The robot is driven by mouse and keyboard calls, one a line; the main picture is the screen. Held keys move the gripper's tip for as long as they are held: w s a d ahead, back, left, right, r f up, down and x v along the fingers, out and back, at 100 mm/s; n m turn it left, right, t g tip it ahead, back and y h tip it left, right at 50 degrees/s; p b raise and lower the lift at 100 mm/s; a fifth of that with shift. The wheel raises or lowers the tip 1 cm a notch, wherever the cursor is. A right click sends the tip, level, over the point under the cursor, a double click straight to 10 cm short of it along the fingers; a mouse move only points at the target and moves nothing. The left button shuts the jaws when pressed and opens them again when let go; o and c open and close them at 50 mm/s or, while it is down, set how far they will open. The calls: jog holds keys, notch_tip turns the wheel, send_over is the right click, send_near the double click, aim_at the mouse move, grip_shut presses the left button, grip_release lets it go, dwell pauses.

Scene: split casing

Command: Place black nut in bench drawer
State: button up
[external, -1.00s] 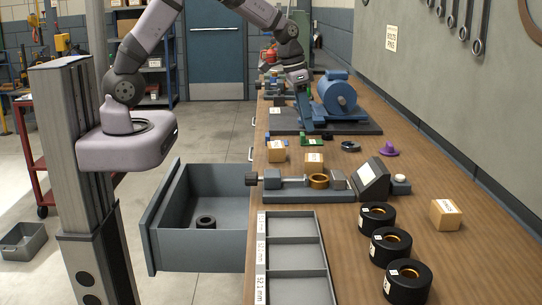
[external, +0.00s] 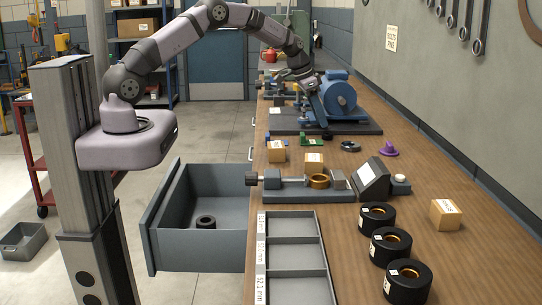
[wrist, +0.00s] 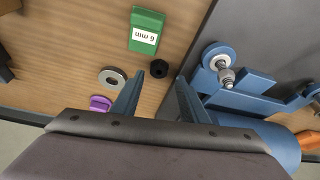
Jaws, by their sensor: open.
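The black nut (wrist: 159,68) lies on the wooden bench in the wrist view, just beyond and between my fingertips. It also shows as a small dark shape (external: 327,136) in the external view, by the front edge of the motor's dark base plate. My gripper (wrist: 161,77) is open and empty, its blue fingers on either side of the nut's line; in the external view my gripper (external: 320,116) hangs above the nut. The bench drawer (external: 195,247) is pulled open at the left side of the bench. A black ring (external: 205,221) sits inside it.
A green block marked 6 mm (wrist: 146,30), a grey washer (wrist: 113,78) and a purple part (wrist: 100,103) lie near the nut. The blue motor (external: 337,93) stands close behind. A vise (external: 300,185) and a divided tray (external: 295,262) are nearer the camera.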

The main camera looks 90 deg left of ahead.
aim_at(324, 134)
jog(key=shift+w+f+p, duration=0.25)
jog(key=shift+f+p, duration=0.4)
jog(key=shift+p+x, duration=0.8)
jog(key=shift+x, duration=1.1)
grip_shut()
jog(key=shift+r, duration=0.15)
notch_tip(324, 134, up, 10)
jog(key=b, duration=0.3)
